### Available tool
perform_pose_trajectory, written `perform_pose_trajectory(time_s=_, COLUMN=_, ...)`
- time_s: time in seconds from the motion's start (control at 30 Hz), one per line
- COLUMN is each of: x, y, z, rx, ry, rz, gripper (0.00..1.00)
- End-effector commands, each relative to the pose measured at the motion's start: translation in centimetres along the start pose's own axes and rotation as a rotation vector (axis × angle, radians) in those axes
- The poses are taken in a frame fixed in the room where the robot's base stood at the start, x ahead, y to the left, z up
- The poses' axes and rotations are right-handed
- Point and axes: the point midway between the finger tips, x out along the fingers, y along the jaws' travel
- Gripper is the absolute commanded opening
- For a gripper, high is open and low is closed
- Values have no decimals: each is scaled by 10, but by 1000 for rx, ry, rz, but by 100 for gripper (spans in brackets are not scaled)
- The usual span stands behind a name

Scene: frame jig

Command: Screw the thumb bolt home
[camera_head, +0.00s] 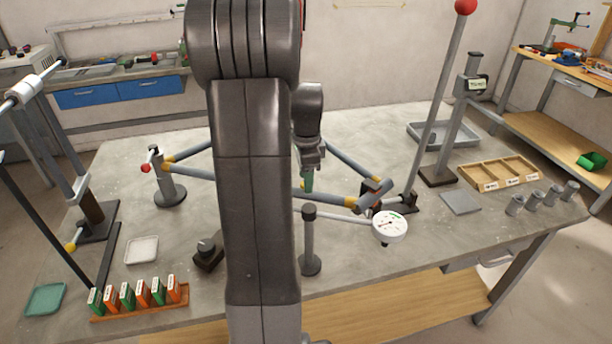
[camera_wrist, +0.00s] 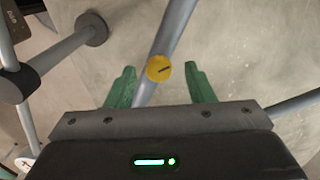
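In the wrist view a round yellow head with a dark line across it, which looks like the thumb bolt (camera_wrist: 159,69), sits on a grey-blue tube (camera_wrist: 175,28). My gripper (camera_wrist: 160,77) has its two green fingers spread apart, one on each side of the yellow head, with clear gaps to both. How far the head is below the fingertips I cannot tell. In the head view my gripper (camera_head: 308,183) points down over the tube frame (camera_head: 350,162) on the bench. My arm hides part of the frame, and the thumb bolt cannot be made out clearly there.
A white dial gauge (camera_head: 390,227) and a dark-topped post (camera_head: 310,240) stand in front of the frame. A tall red-knobbed lever (camera_head: 437,100) rises to the right. A wooden tray (camera_head: 498,173) and small grey cylinders lie further right. Bare bench shows at the back.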

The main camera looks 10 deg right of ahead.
Motion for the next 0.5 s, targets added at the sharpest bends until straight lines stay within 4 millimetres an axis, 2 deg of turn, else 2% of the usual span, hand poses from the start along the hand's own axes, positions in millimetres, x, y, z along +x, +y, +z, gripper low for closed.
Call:
perform_pose_trajectory(time_s=0.13, x=-4, y=0, z=0, rx=0, ry=0, rz=0, gripper=49)
perform_pose_trajectory(time_s=0.23, x=-15, y=0, z=0, rx=0, ry=0, rz=-2, gripper=49)
perform_pose_trajectory(time_s=0.5, x=-74, y=-1, z=0, rx=0, ry=1, rz=-4, gripper=49)
